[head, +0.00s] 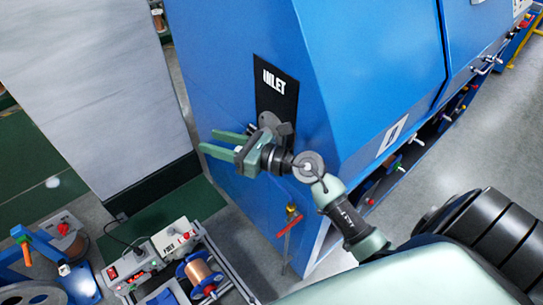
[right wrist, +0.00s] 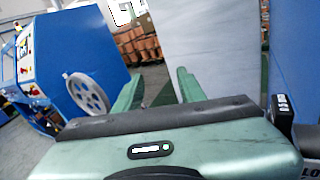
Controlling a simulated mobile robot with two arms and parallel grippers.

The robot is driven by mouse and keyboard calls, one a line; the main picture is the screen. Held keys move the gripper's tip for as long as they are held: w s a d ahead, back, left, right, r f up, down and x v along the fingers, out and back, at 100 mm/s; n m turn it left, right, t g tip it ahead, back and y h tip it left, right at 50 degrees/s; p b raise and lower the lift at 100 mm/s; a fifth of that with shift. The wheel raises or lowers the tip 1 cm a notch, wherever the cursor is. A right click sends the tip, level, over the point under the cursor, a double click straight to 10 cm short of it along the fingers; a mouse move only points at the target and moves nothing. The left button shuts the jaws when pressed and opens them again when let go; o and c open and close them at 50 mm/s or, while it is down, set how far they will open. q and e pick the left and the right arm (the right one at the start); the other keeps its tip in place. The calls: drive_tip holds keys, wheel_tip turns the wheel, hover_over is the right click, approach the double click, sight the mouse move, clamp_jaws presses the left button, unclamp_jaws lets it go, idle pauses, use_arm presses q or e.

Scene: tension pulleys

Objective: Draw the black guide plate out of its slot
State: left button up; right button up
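A black plate marked INLET (head: 276,92) stands upright on the face of the blue machine (head: 240,50) in the head view. Its lower part is hidden behind my right wrist, and I cannot tell whether this is the guide plate or where its slot is. My right gripper (head: 208,141) is in front of the machine, below and left of the INLET lettering. Its green fingers point left, apart, with nothing between them. They also show open in the right wrist view (right wrist: 158,80), where no black plate is visible. My left gripper is not in view.
A large pale grey panel (head: 95,80) stands left of the machine. A red-handled valve (head: 290,226) is below my right wrist. A copper spool (head: 198,272) and small devices sit at the lower left. The right wrist view shows another blue machine with a wheel (right wrist: 88,93).

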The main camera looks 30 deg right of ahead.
sight(253, 132)
drive_tip(key=s+d+f+m+t+h, duration=0.1)
drive_tip(key=d+f+h, duration=0.1)
drive_tip(key=d, duration=0.2)
drive_tip(key=s+d+f+m+t+h, duration=0.1)
drive_tip(key=d+f+h, duration=0.1)
drive_tip(key=d+h, duration=0.1)
drive_tip(key=s+d+f+m+t+h, duration=0.1)
drive_tip(key=d+f+h, duration=0.1)
drive_tip(key=d, duration=0.4)
drive_tip(key=shift+s+m+t+b, duration=0.3)
drive_tip(key=shift+s+m+b, duration=0.05)
drive_tip(key=shift+m, duration=0.05)
drive_tip(key=w, duration=0.2)
drive_tip(key=w+a+p, duration=0.1)
drive_tip(key=w, duration=0.4)
drive_tip(key=shift+w+a+p, duration=0.15)
drive_tip(key=shift+w+p, duration=0.05)
drive_tip(key=shift+p, duration=0.2)
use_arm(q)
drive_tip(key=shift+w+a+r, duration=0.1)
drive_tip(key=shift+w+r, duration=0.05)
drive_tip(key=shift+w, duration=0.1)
use_arm(e)
clamp_jaws()
